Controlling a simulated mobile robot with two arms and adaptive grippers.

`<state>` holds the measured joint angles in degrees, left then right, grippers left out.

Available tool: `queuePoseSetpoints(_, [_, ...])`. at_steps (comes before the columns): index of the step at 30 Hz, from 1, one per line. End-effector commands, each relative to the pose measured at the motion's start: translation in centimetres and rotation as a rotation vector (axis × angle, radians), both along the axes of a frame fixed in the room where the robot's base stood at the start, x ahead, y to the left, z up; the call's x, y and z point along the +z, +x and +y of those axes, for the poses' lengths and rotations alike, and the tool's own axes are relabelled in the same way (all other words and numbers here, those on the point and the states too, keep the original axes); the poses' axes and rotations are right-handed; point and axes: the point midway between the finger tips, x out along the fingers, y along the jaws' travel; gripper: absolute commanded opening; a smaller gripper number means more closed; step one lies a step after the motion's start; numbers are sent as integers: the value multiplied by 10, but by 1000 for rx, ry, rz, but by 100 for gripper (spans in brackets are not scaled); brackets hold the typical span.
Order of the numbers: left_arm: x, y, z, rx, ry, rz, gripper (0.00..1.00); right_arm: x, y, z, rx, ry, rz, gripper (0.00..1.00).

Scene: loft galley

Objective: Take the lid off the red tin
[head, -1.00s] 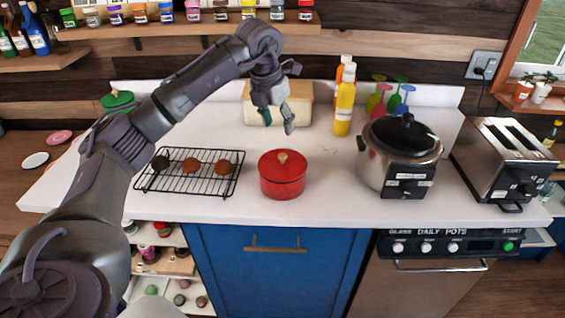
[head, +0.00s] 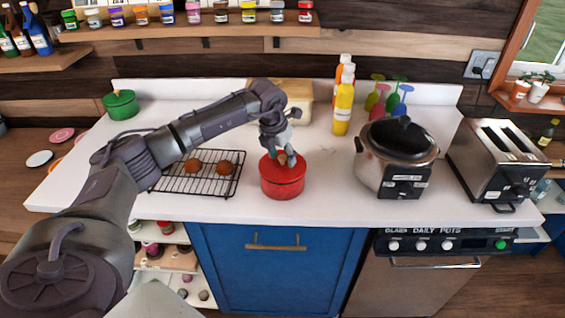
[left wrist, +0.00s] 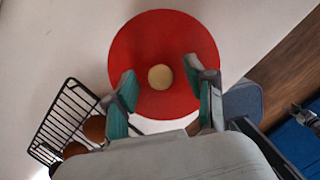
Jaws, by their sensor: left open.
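The red tin (head: 283,184) stands upright on the white counter with its red lid on. In the left wrist view the round red lid (left wrist: 160,40) shows from above, with a pale knob (left wrist: 160,77) at its middle. My left gripper (head: 284,158) is directly over the lid, pointing down. Its two teal-padded fingers (left wrist: 163,92) are open, one on each side of the knob and apart from it. In the head view the fingers partly hide the knob.
A wire rack (head: 200,182) with brown round items stands left of the tin. A slow cooker (head: 397,160) and a toaster (head: 497,160) stand to the right. A yellow bottle (head: 343,112) is behind. The counter right of the tin is clear.

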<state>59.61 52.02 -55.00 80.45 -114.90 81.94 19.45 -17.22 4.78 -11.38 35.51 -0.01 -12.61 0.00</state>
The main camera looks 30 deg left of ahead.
Motion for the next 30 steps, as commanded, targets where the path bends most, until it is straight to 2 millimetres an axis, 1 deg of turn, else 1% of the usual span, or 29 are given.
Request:
queuePoseSetpoints(2, [0,0,0,0,0,0,55,0,0,0,0,0,0,40])
queuePoseSetpoints(3, [0,0,0,0,0,0,53,0,0,0,0,0,-1,40])
queuePoseSetpoints(11, [0,0,0,0,-1,0,10,0,0,1,0,1,-1,40])
queuePoseSetpoints(12, [0,0,0,0,-1,0,3,0,1,2,-1,2,-1,40])
queuePoseSetpoints(13, [0,0,0,0,-1,0,0,0,1,2,-1,3,0,40])
queuePoseSetpoints(23, [2,0,0,1,-1,-2,0,-2,1,6,-1,8,-1,40])
queuePoseSetpoints(26, [7,1,0,1,-1,-3,0,-5,1,6,0,8,-1,40])
queuePoseSetpoints(30, [23,1,0,1,-1,-5,0,-14,1,6,0,8,-1,40])
